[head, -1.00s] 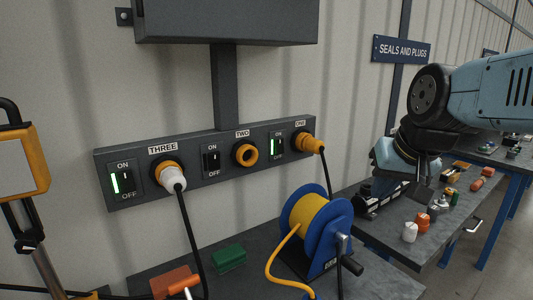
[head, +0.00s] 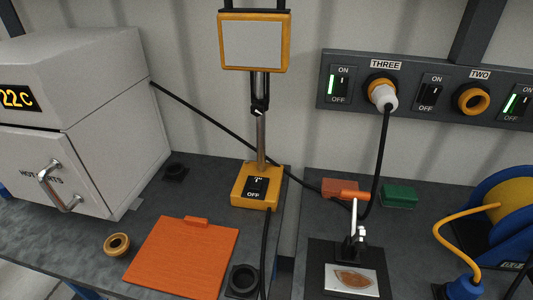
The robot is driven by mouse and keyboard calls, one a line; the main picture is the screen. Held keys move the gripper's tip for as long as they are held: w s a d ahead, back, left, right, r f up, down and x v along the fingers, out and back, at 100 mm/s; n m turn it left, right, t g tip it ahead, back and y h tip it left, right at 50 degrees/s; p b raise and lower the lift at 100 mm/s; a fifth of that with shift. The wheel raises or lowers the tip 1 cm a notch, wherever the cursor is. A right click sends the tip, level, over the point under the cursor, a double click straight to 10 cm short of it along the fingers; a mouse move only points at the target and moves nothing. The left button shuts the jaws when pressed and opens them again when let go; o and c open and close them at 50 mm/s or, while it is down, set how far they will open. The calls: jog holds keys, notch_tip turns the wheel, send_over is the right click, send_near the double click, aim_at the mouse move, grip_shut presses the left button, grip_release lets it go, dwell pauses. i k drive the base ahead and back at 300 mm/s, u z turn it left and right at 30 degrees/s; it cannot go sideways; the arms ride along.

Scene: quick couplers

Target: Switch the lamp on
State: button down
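The lamp (head: 253,42) stands on the bench in the middle of the head view. Its yellow-framed panel looks plain grey, with no visible glow. A metal pole joins it to a yellow base (head: 240,196). A black rocker switch (head: 257,187) sits on the base, with a "1" mark above and "OFF" below. A black cable (head: 265,245) runs down beside the base. At socket THREE a white plug (head: 384,96) is inserted, and its switch (head: 340,84) shows a green light. My gripper is out of view.
A grey oven (head: 75,110) stands left. An orange board (head: 185,255) and a yellow ring (head: 117,244) lie before the lamp. A toggle clamp (head: 354,240) and blue cable reel (head: 505,215) are right. A black cable (head: 215,126) crosses behind the lamp pole.

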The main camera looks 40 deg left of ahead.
aim_at(255, 185)
jog(key=z, duration=1.25)
jog(key=i, duration=0.1)
jog(key=u, duration=3.1)
jog(key=k, duration=0.85)
jog(key=u, duration=0.2)
jog(key=i, duration=0.85)
jog(key=z, duration=0.1)
